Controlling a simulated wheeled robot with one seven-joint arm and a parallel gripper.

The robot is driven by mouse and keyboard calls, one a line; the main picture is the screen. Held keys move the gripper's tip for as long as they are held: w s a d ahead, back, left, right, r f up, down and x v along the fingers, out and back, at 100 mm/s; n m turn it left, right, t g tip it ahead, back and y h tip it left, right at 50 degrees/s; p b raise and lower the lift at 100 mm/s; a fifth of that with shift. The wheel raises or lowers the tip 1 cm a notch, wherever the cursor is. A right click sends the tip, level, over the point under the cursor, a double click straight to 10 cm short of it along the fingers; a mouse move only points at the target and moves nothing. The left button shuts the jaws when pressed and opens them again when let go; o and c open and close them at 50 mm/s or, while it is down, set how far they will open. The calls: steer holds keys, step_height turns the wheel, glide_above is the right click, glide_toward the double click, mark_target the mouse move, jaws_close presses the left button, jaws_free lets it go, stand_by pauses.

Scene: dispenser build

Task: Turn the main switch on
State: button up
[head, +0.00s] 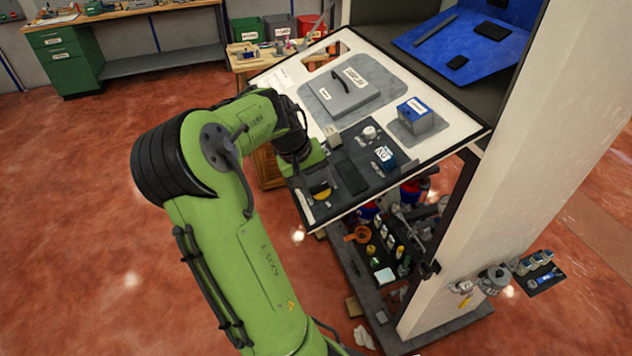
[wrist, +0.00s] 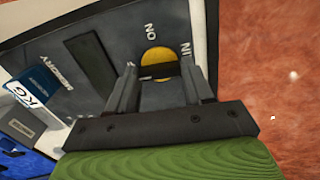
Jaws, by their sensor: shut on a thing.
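The main switch is a round yellow knob with a dark bar handle (wrist: 158,69), on the dark grey panel in the wrist view. The bar lies about level across the knob in that view. Lettering reading "ON" is printed beside it. My gripper (wrist: 165,78) is shut on the switch's bar, with one finger at each end of it. In the head view the yellow switch (head: 321,194) shows at the panel's near left corner, just below my green gripper body (head: 312,157). The fingertips are hard to make out there.
The sloped white board (head: 440,138) holds a grey box with a handle (head: 342,94), a blue-topped box (head: 415,115) and a dark panel with a KG display (head: 384,155). A pale pillar (head: 500,190) stands to the right. Shelves of tools sit below.

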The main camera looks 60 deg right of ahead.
steer(key=m, duration=0.3)
steer(key=shift+m+b, duration=0.4)
steer(key=m+b, duration=0.1)
steer(key=m, duration=0.3)
steer(key=shift+d+m+b, duration=0.1)
steer(key=shift+m+b, duration=0.2)
steer(key=m+b, duration=0.2)
steer(key=m, duration=0.2)
steer(key=shift+m, duration=0.3)
steer(key=shift+m+b, duration=1.1)
steer(key=shift+m, duration=1)
steer(key=o, duration=1)
steer(key=shift+o, duration=0.2)
steer(key=shift+r, duration=0.1)
steer(key=p+v, duration=0.6)
steer(key=v, duration=0.9)
steer(key=shift+r, duration=0.35)
steer(key=shift+w, duration=0.1)
